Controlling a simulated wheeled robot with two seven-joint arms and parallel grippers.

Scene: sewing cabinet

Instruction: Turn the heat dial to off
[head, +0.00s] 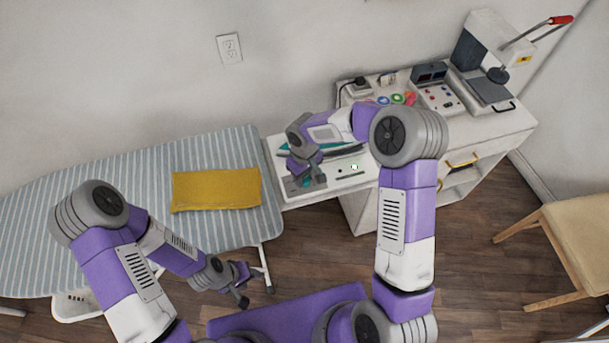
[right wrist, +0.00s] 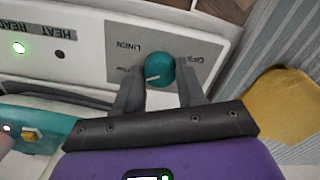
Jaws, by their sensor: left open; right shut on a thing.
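The heat dial (right wrist: 160,66) is a round teal knob with a white pointer line, set in a grey panel (right wrist: 112,57) on a white base. The pointer line points to the left in the right wrist view. My right gripper (right wrist: 161,76) is shut on the dial, one finger on each side. In the head view the right gripper (head: 308,181) hides most of the dial. My left gripper (head: 256,293) is open and empty, low over the floor by the ironing board.
A lit lamp (right wrist: 19,47) sits by the HEAT READY label. A teal iron (head: 345,150) lies behind the panel. The striped ironing board (head: 110,180) holds a folded yellow cloth (head: 215,189). A heat press (head: 485,60) stands on the cabinet at right.

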